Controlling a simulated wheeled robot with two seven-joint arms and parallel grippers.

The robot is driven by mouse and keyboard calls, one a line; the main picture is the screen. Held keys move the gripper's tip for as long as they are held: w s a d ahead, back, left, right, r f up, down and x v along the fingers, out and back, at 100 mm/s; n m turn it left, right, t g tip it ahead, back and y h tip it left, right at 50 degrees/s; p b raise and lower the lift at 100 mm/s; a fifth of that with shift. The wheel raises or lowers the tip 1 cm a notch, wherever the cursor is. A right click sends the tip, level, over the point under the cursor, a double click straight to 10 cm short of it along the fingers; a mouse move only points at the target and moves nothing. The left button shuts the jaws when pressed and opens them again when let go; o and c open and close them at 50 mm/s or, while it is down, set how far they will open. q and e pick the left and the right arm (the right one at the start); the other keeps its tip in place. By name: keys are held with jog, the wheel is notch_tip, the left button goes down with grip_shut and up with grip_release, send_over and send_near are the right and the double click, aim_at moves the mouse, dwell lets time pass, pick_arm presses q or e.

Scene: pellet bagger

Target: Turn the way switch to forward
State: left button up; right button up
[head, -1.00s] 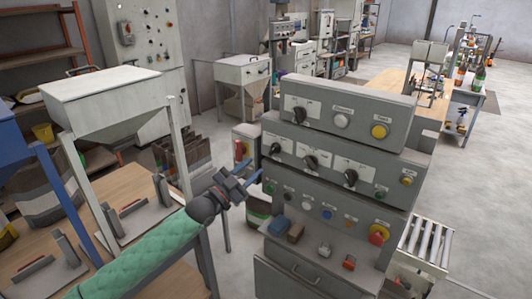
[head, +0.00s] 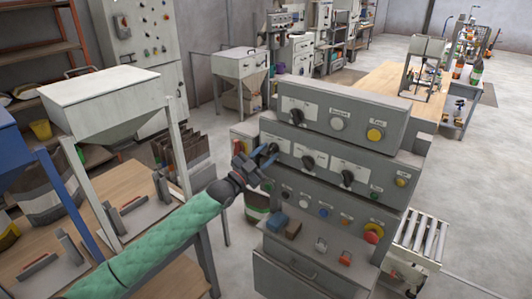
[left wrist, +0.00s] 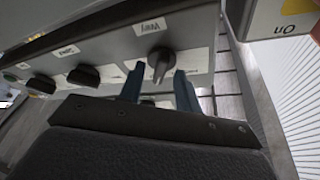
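The way switch (left wrist: 160,62) is a dark knob on a grey sloped panel. In the left wrist view its white label reads "Way" upside down; I cannot tell its setting. In the head view it is the leftmost knob of the middle row, mostly hidden by my left gripper (head: 267,157). In the left wrist view the two blue fingers of that gripper (left wrist: 157,80) stand apart, one on each side of the knob, with gaps showing. The gripper is open and not closed on it. My right gripper is not in view.
Two more black knobs (head: 308,162) sit to the right in the same row. The upper panel (head: 345,110) has a knob and a yellow button. A lower row holds several buttons, with a red mushroom button (head: 373,233). A yellow-edged box (left wrist: 270,18) is close at the right in the wrist view.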

pick_arm(q)
jog(key=shift+w, duration=0.1)
grip_shut()
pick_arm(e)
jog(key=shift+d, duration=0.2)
